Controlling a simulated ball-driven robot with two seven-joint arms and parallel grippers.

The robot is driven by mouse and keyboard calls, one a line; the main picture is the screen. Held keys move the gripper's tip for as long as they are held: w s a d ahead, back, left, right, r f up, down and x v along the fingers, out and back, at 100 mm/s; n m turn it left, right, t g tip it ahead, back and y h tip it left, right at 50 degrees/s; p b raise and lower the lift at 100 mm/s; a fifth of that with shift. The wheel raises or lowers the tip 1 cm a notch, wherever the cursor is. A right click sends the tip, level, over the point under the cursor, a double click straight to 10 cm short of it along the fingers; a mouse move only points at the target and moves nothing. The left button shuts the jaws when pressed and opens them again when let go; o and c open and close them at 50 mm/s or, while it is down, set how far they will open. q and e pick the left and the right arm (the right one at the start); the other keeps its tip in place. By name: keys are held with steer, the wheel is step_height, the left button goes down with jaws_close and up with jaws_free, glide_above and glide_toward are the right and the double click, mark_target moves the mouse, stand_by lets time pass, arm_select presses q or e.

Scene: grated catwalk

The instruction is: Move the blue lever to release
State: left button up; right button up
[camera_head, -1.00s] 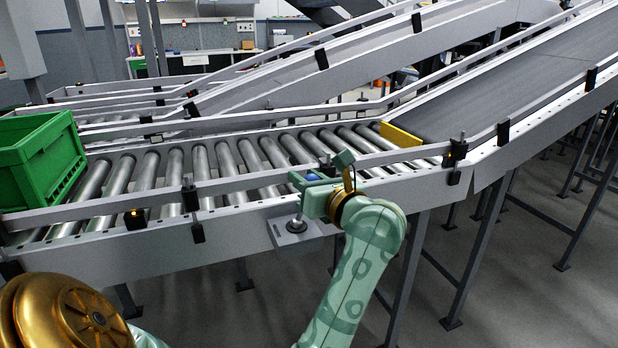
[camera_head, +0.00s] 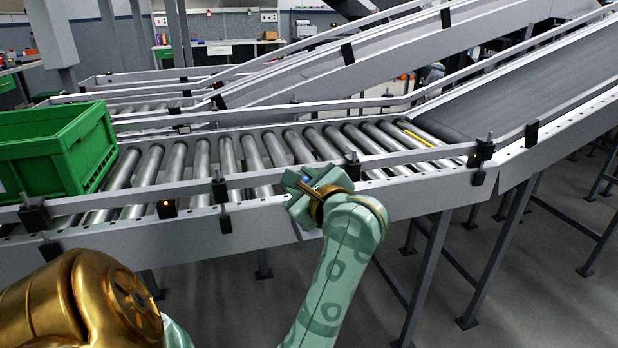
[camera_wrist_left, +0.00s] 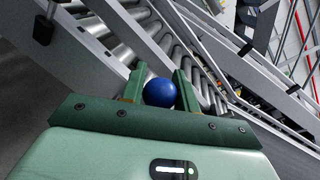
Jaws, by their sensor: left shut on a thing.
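The blue lever shows its round blue knob (camera_wrist_left: 159,92) in the left wrist view, between the two fingers of my left gripper (camera_wrist_left: 157,78), which is shut on it. In the head view my left gripper (camera_head: 303,186) is at the near side rail of the roller conveyor, tilted to the left. Only a small patch of the blue lever's knob (camera_head: 306,179) shows there; the gripper hides its shaft and mount. A yellow stop plate (camera_head: 413,133) shows as a thin strip between the rollers and the belt. My right gripper is not in view.
A green crate (camera_head: 62,152) stands on the rollers (camera_head: 228,160) at the left. A dark inclined belt (camera_head: 500,100) rises to the right. Side rails with black brackets run along the conveyor. Metal legs and open floor lie below it.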

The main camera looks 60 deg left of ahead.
arm_select(q)
steer(key=shift+s+f+n, duration=0.2)
steer(key=shift+n, duration=0.1)
stand_by(0.4)
steer(key=o, duration=1)
steer(key=shift+c, duration=0.2)
